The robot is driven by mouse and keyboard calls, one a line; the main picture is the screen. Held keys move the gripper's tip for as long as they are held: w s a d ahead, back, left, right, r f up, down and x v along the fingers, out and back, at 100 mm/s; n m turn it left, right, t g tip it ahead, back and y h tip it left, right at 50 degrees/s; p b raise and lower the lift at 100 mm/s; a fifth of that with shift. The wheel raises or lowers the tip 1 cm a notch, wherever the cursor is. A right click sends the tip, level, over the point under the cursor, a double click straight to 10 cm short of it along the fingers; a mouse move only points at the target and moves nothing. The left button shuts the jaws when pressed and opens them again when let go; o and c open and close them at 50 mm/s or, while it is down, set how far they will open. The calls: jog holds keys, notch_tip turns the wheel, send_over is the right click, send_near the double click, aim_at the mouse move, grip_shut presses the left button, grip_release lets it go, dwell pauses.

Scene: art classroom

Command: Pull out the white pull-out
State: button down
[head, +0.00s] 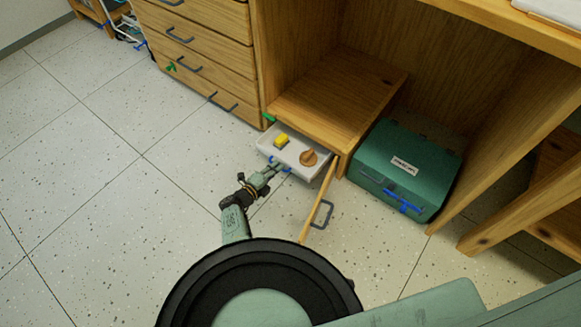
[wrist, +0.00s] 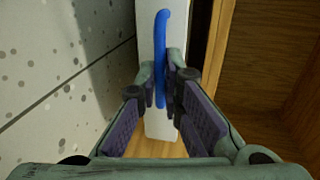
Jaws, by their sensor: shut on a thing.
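The white pull-out (head: 294,153) juts out from under the wooden shelf, low in the cabinet. A yellow block (head: 282,140) and a round brown wooden piece (head: 308,157) sit on it. Its blue handle (head: 275,164) is on the front, and in the wrist view the handle (wrist: 162,35) runs up the white front (wrist: 149,50). My gripper (head: 268,175) is at the front of the pull-out. In the wrist view my gripper (wrist: 163,85) is shut with its fingers on both sides of the handle. The fingers hide part of the handle.
An open wooden door (head: 318,204) with a grey handle (head: 322,213) stands close to the right of the pull-out. A green box (head: 404,168) with blue latches lies further right. Wooden drawers (head: 205,55) are at the left. The speckled floor (head: 100,200) at the left is free.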

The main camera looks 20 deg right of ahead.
jog(key=f+p+v, duration=0.1)
jog(key=v, duration=0.6)
jog(key=shift+f+p, duration=0.25)
jog(key=shift+p, duration=0.1)
jog(key=shift+s+a, duration=0.1)
jog(key=c, duration=1.7)
grip_release()
